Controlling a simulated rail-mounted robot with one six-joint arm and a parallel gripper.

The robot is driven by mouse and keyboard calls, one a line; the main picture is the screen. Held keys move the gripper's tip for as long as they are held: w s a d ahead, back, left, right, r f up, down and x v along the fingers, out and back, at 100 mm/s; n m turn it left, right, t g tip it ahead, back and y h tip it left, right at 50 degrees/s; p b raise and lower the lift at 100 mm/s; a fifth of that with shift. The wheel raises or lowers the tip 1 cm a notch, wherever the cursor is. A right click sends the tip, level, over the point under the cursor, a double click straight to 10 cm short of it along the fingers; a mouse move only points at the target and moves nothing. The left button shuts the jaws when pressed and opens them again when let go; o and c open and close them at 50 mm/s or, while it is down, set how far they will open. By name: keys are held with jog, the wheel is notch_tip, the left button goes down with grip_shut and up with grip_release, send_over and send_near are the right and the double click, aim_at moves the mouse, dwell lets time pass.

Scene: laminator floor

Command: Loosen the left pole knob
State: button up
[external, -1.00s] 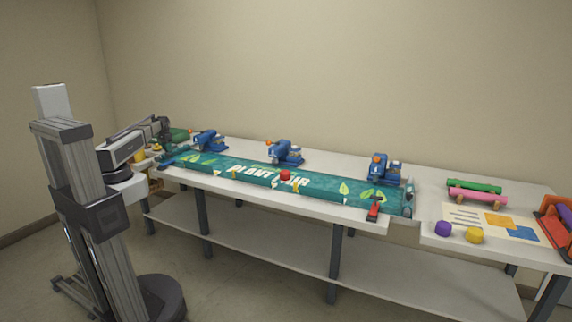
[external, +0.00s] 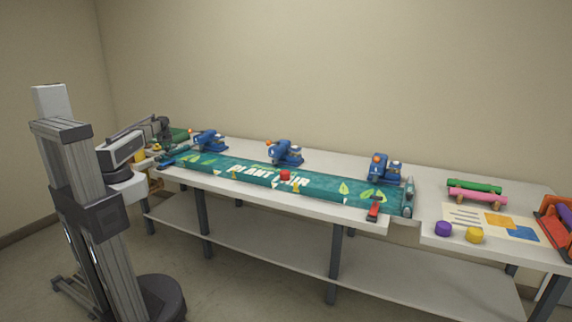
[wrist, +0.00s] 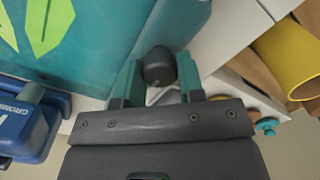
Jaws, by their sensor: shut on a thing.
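The left pole knob (wrist: 158,66) is a dark, rounded knob in the wrist view, by the end of the green banner (wrist: 105,40). My gripper (wrist: 158,82) has its two teal fingers closed on either side of the knob. In the external view, my gripper (external: 166,136) is at the far left end of the banner (external: 335,187). There the knob is too small and too covered by the arm to make out. The banner lies flat along the table, with leaf prints and white lettering.
Blue clamp-like devices (external: 285,153) stand along the banner's back edge; one (wrist: 25,120) is close at left in the wrist view. A yellow cylinder (wrist: 290,55) is at right.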

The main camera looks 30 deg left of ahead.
jog(key=shift+n, duration=0.4)
jog(key=o, duration=0.9)
notch_tip(320, 180, up, 11)
jog(key=p, duration=1)
jog(key=shift+f+p, duration=0.1)
jog(key=shift+p, duration=0.3)
jog(key=s+d+m, duration=0.3)
jog(key=s+d, duration=0.1)
jog(key=d, duration=0.7)
jog(key=s+d+m, duration=0.3)
jog(key=s+d, duration=0.1)
jog(key=d, duration=0.6)
jog(key=s+d+m, duration=0.4)
jog(key=d, duration=0.7)
jog(key=shift+d, duration=0.3)
